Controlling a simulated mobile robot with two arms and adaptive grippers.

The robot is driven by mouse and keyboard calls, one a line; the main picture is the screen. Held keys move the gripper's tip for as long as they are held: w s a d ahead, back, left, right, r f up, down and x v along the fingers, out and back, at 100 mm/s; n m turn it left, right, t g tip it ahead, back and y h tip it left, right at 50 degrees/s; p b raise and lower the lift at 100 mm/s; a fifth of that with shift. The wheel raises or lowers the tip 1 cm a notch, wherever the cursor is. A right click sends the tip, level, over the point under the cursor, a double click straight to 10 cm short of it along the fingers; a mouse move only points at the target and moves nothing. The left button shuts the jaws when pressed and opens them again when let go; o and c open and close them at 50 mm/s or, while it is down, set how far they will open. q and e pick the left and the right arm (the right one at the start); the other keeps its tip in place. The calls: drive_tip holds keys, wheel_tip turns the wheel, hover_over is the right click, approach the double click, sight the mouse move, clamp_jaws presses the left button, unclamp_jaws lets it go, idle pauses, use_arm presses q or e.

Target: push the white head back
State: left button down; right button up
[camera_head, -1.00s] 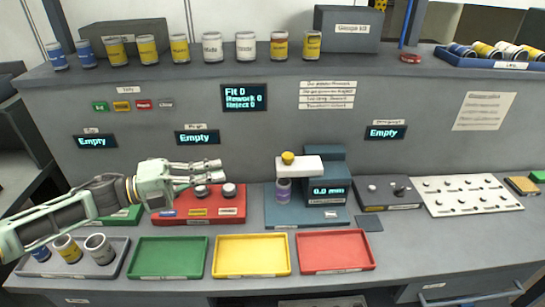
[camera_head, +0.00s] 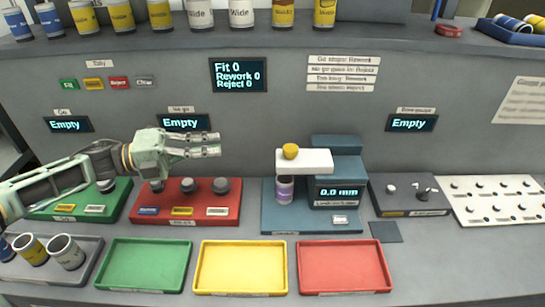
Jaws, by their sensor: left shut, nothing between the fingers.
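The white head (camera_head: 304,161) is a white block with a yellow knob (camera_head: 290,151) on top. It juts out to the left from the blue gauge (camera_head: 336,167), whose display reads 0.0 mm. A can with a purple label (camera_head: 285,189) stands upright on the gauge's base under the head; I cannot tell if they touch. My left gripper (camera_head: 217,145) is shut and empty, pointing right above the red block with knobs (camera_head: 187,208). It is left of the white head with a clear gap between them. My right gripper is not in view.
Green (camera_head: 147,266), yellow (camera_head: 241,268) and red (camera_head: 343,266) trays lie along the front. A grey tray (camera_head: 84,275) with cups is at front left. A grey block with a small lever (camera_head: 411,195) and a white peg board (camera_head: 497,201) stand to the right.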

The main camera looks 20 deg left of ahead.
use_arm(q)
wheel_tip(320, 180, down, 4)
drive_tip(key=b, duration=0.2)
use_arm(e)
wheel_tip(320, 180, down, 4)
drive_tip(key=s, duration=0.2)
use_arm(q)
drive_tip(key=p, duration=0.5)
approach(308, 159)
drive_tip(key=w+r, duration=0.2)
drive_tip(key=shift+r, duration=0.4)
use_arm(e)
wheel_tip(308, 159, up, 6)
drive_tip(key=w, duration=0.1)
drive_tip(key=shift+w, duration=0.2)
use_arm(q)
drive_tip(key=x, duration=0.3)
drive_tip(key=s+x, duration=0.1)
drive_tip(key=x, duration=0.2)
drive_tip(key=d+x, duration=0.1)
drive_tip(key=x, duration=0.2)
drive_tip(key=shift+s+p, duration=0.3)
drive_tip(key=shift+a+r, duration=0.1)
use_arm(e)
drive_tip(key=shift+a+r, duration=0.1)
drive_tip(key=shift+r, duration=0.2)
